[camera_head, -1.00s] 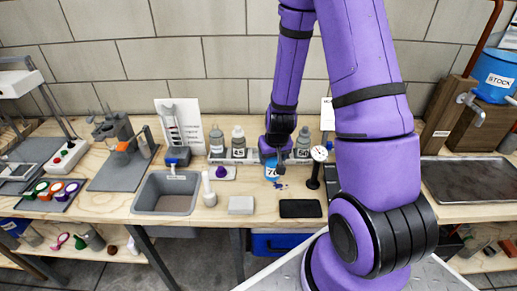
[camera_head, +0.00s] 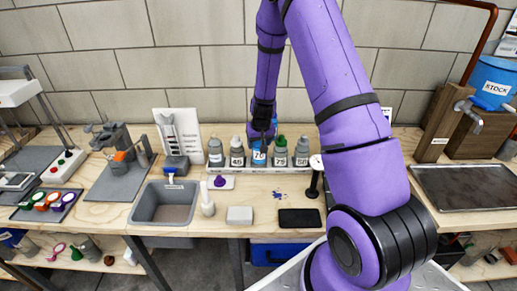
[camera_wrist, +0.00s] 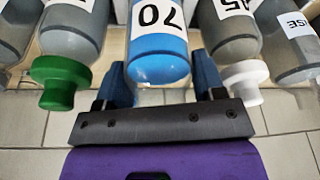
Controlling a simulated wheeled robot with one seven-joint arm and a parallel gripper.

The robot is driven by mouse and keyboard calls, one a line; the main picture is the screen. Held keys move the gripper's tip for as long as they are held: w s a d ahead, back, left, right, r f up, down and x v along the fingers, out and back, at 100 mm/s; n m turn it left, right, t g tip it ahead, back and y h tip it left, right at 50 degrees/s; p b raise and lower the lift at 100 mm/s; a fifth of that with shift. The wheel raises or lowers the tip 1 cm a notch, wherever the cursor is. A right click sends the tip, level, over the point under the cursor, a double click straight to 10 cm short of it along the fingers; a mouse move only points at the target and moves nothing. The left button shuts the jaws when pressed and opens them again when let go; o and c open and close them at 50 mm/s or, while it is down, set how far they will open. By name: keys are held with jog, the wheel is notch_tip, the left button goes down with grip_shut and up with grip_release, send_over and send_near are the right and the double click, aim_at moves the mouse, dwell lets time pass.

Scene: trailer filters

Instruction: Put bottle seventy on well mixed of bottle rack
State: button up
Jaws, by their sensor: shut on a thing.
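Bottle seventy is blue with a "70" label (camera_head: 259,157). It stands upright in the row of bottles at the bottle rack (camera_head: 290,173), between the 45 bottle (camera_head: 238,157) and the green-capped 75 bottle (camera_head: 280,158). My gripper (camera_head: 262,138) is above it, shut on its upper part. In the wrist view bottle seventy (camera_wrist: 158,50) sits between the two fingers, with its top hidden behind the gripper. I cannot tell whether its base touches the rack. The rack's slot labels are too small to read.
A grey bottle (camera_head: 215,153) stands at the rack's left end and the 50 bottle (camera_head: 302,152) at its right. In front are a gauge on a black stand (camera_head: 315,178), a dark flat pad (camera_head: 299,218), a grey block (camera_head: 239,215) and blue spots on the wood. A sink (camera_head: 165,203) is left.

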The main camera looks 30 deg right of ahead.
aim_at(258, 148)
jog(key=shift+w+d, duration=0.1)
jog(key=shift+w, duration=0.3)
jog(key=shift+f, duration=1.8)
jog(key=o, duration=0.9)
jog(key=shift+f, duration=0.1)
